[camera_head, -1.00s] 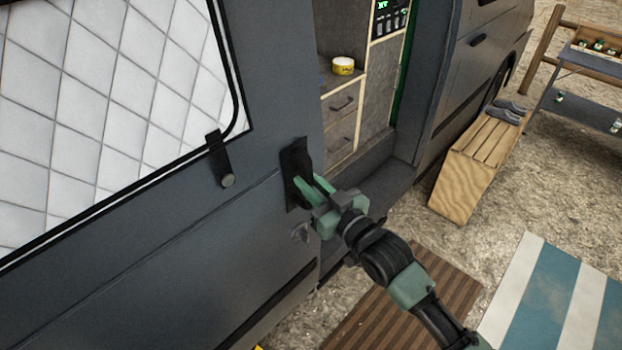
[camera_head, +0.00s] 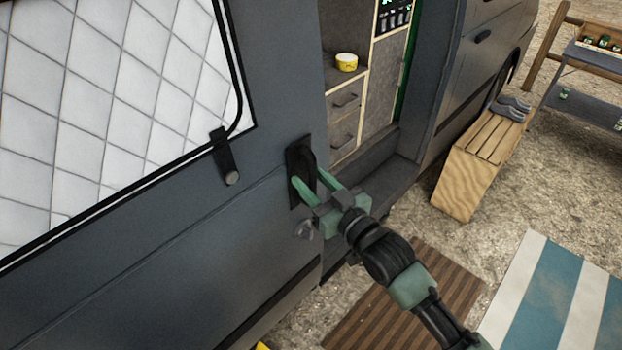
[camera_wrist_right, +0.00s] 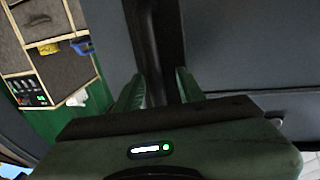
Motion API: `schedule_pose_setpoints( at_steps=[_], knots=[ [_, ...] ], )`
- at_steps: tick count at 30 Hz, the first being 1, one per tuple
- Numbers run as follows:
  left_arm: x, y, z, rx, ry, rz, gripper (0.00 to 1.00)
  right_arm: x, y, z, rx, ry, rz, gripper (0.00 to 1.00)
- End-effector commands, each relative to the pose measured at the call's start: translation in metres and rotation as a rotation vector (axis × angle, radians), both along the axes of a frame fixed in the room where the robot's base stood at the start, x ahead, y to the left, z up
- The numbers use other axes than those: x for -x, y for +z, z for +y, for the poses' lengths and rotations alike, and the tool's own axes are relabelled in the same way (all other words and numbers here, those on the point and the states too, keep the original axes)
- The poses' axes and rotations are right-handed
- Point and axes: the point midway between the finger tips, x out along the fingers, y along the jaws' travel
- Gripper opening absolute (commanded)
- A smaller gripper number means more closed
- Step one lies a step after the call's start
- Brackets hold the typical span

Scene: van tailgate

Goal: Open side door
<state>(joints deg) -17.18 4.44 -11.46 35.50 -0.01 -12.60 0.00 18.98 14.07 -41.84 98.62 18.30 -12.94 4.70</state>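The grey side door (camera_head: 180,240) of the van has slid to the left, and a wide gap shows the van's inside. Its black handle (camera_head: 300,158) is near the door's right edge. My right gripper (camera_head: 312,180) is at this handle with its two green fingers spread, one on each side of the handle area. In the right wrist view the fingers (camera_wrist_right: 158,88) are apart, with a dark vertical bar between them and space beside it. Contact with the handle cannot be told. My left gripper is in neither view.
A cabinet (camera_head: 345,105) with a yellow tin (camera_head: 346,62) shows inside the doorway. A wooden bench (camera_head: 482,165) with shoes stands right of the doorway. A brown striped mat (camera_head: 420,300) and a blue-white rug (camera_head: 560,300) lie on the gravel. A shelf (camera_head: 590,85) stands far right.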

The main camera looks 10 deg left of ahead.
Motion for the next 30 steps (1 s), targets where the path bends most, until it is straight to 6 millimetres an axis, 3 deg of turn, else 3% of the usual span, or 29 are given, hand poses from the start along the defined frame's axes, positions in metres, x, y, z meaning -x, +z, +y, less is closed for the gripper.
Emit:
schedule_pose_setpoints(
  at_steps=[15, 30],
  knots=[
    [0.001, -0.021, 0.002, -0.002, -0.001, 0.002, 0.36, 0.052, -0.001, -0.047, 0.001, 0.001, -0.001, 0.39],
    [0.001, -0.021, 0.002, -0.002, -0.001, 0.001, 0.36, 0.055, 0.000, -0.049, 0.000, 0.001, -0.001, 0.39]
  ],
)
